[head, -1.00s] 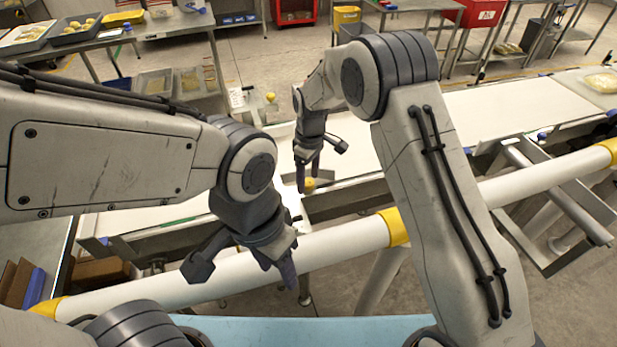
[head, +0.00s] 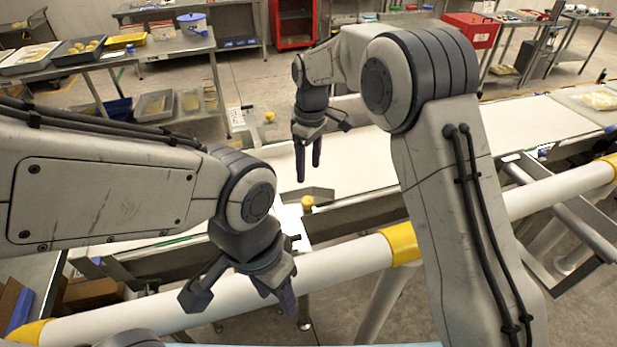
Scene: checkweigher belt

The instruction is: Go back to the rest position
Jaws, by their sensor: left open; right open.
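My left gripper (head: 240,292) hangs in front of the white rail, its fingers apart and empty. My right gripper (head: 309,172) points down over the white belt (head: 362,160) near its front edge, with a narrow gap between its fingertips and nothing between them. A small yellow knob (head: 307,203) stands just below the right gripper in the picture. My arm links cover parts of the belt and rail.
A white rail (head: 340,262) with yellow joints (head: 401,243) runs across in front of the belt. A packed tray (head: 598,101) lies at the belt's right end. Tables with trays (head: 75,50) stand at the back left. A red bin (head: 470,30) is at the back right.

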